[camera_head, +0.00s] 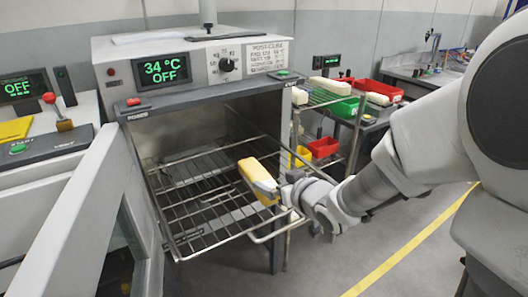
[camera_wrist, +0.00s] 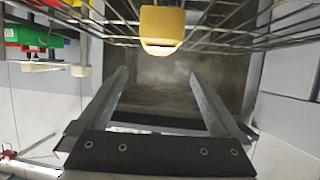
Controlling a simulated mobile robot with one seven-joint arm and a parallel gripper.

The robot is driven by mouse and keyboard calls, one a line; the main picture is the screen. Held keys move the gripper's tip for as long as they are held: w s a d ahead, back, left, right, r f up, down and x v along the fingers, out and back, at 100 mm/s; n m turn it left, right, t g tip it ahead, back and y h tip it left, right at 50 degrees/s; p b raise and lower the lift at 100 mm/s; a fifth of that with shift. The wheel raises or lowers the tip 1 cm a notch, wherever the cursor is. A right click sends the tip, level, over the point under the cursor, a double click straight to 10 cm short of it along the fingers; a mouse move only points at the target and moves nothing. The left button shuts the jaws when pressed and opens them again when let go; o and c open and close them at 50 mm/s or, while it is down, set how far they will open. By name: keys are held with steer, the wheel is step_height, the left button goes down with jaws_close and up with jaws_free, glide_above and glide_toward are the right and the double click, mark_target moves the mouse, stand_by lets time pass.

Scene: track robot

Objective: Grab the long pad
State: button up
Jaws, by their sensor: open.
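A long yellow pad (camera_head: 255,176) is at the front part of the wire rack (camera_head: 195,222), which is slid out of the open oven. In the wrist view its near end (camera_wrist: 162,27) shows at the top centre, with the rack bars around it. My gripper (camera_head: 270,188) is at the pad's near right end in the head view and partly covers that end. In the wrist view my gripper (camera_wrist: 159,74) has its two fingers wide apart, with nothing seen between them. The pad appears beyond and above the fingertips there. Contact cannot be told.
The oven (camera_head: 195,65) reads 34 °C OFF. Its open door (camera_head: 70,230) stands at the left. A shelf stand to the right holds cream pads (camera_head: 331,86), a green bin (camera_head: 345,106) and red bins (camera_head: 323,147). Floor is clear at the lower right.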

mark_target(260, 173)
steer(key=x, duration=0.5)
steer(key=shift+b, duration=0.35)
steer(key=shift+f+b+x, duration=0.15)
steer(key=shift+b+x, duration=0.2)
steer(key=shift+x, duration=0.95)
steer(key=shift+f+b+x, duration=0.15)
steer(key=shift+b+x, duration=0.15)
steer(key=shift+x, duration=1)
steer(key=shift+d, duration=0.2)
steer(key=shift+c, duration=0.2)
steer(key=c, duration=1.4)
steer(key=shift+o, duration=0.2)
steer(key=shift+r, duration=0.15)
